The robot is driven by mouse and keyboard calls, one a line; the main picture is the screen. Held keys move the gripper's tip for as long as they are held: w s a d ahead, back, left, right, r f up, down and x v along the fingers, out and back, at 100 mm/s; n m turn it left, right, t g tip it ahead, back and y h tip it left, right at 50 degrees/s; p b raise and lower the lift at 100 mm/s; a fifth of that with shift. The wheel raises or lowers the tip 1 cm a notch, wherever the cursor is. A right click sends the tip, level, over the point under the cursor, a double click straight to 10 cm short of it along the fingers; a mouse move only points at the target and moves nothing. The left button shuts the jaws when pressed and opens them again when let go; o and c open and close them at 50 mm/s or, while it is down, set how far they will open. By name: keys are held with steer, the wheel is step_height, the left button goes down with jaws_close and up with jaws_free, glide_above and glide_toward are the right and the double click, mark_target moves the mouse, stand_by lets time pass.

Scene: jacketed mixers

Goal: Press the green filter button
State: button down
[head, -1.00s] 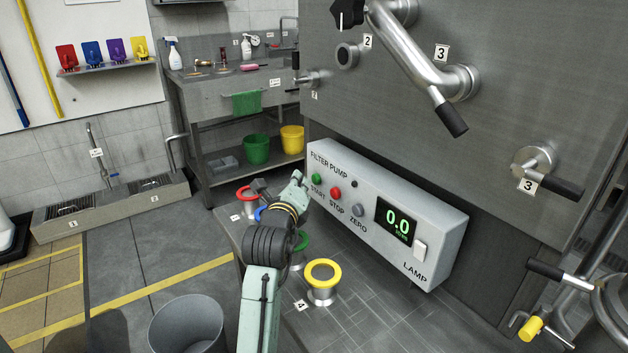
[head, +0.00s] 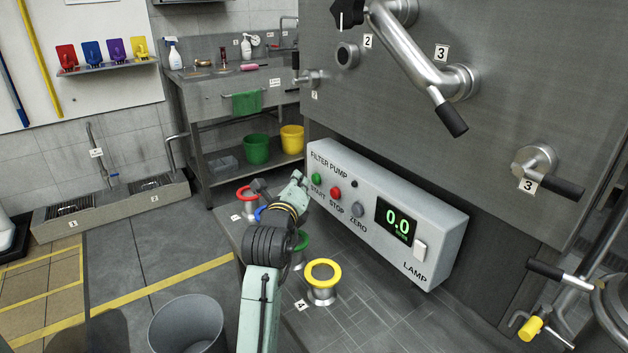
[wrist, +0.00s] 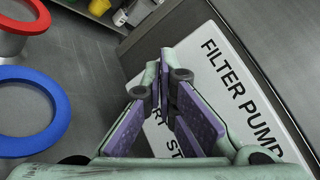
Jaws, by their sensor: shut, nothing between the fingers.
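The green button (head: 317,178) labelled START is at the left end of the light grey FILTER PUMP panel (head: 440,215). My gripper (head: 300,180) is just left of the green button in the head view, close to the panel face. I cannot tell if it touches the panel. In the wrist view my gripper (wrist: 168,85) is shut and empty, its purple pads together in front of the panel (wrist: 215,85). The fingers cover part of the START lettering, and the green button is hidden there.
A red STOP button (head: 336,192) and a grey ZERO button (head: 358,210) sit right of the green one. Below are red (head: 246,193), blue, green and yellow (head: 323,272) rings on a metal top. A grey bin (head: 187,325) stands on the floor.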

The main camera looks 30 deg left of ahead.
steer(key=shift+w, duration=0.1)
steer(key=shift+w+d+b, duration=0.15)
steer(key=shift+w+b, duration=0.15)
steer(key=shift+b, duration=0.15)
steer(key=shift+w+d, duration=0.2)
steer(key=shift+w, duration=0.25)
stand_by(0.8)
steer(key=shift+b, duration=0.3)
steer(key=shift+s+a+b, duration=0.3)
steer(key=shift+s+b, duration=0.25)
steer(key=shift+s, duration=0.25)
